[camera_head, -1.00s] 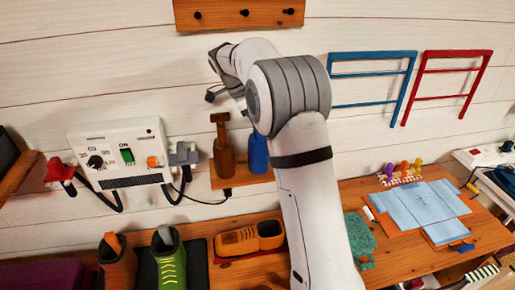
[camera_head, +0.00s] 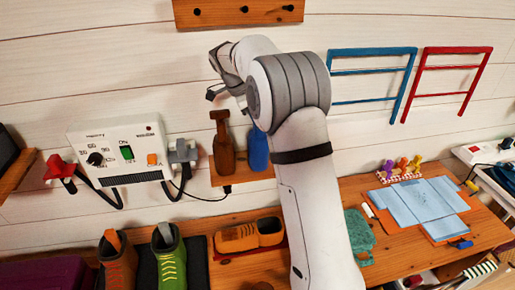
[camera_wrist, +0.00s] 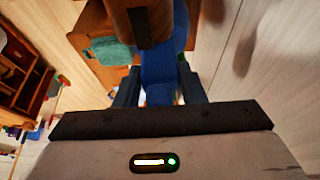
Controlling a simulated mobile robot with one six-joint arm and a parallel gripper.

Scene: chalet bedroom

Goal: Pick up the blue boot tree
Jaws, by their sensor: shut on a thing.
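The blue boot tree (camera_head: 258,150) stands at the small wall shelf, partly hidden behind my arm. In the wrist view its blue body (camera_wrist: 160,68) lies between the two fingers of my gripper (camera_wrist: 158,88), which is shut on it. A brown boot tree (camera_head: 224,150) stands close to the left of the blue one. In the wrist view a brown shape (camera_wrist: 143,22) overlaps the blue boot tree near the top.
The small wooden shelf (camera_head: 238,178) is under the boot trees. A white control box (camera_head: 120,150) hangs to the left. Light blue sheets (camera_head: 420,205) lie on the bench at right. Blue and red racks are on the wall.

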